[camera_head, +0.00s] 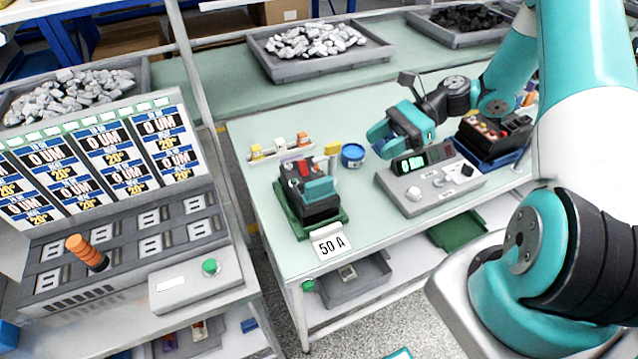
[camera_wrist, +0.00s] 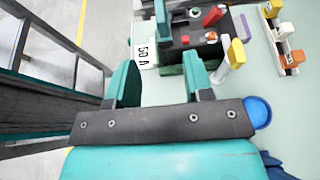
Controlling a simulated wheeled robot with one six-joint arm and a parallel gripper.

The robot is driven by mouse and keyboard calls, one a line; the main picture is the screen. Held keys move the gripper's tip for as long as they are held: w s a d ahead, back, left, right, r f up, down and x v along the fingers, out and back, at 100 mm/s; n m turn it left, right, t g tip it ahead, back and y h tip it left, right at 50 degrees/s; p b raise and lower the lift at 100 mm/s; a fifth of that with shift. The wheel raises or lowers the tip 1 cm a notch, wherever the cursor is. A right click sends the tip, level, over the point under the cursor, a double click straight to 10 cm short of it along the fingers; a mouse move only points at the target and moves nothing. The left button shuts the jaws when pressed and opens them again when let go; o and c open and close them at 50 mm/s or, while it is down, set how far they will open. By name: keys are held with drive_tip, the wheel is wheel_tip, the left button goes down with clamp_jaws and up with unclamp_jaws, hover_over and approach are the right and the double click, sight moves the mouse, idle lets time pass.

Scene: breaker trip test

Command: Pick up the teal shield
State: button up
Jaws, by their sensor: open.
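The teal shield (camera_head: 319,188) is a small teal block on the front right of a black breaker (camera_head: 318,206), which sits in a green tray (camera_head: 338,225) on the workbench. My gripper (camera_head: 386,130) is open and empty, above the bench, to the right of and behind the shield in the head view, and apart from it. In the wrist view, the fingers of my gripper (camera_wrist: 159,78) are spread, with the breaker (camera_wrist: 188,38) beyond them.
A blue cup (camera_head: 353,154) stands between breaker and gripper; it also shows in the wrist view (camera_wrist: 258,110). A grey meter box (camera_head: 425,185) stands below my gripper. A "50 A" card (camera_head: 329,243) is at the bench's front edge. A rack with coloured pieces (camera_head: 280,148) is behind the breaker.

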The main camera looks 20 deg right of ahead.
sight(323, 180)
drive_tip(key=p+x, duration=0.3)
drive_tip(key=x, duration=0.8)
drive_tip(key=shift+p, duration=0.4)
drive_tip(key=p+x, duration=0.2)
drive_tip(key=x, duration=0.1)
drive_tip(key=shift+a+f, duration=0.2)
drive_tip(key=shift+a, duration=0.1)
drive_tip(key=shift+a+f, duration=0.3)
drive_tip(key=shift+a, duration=0.1)
drive_tip(key=shift+c, duration=0.2)
clamp_jaws()
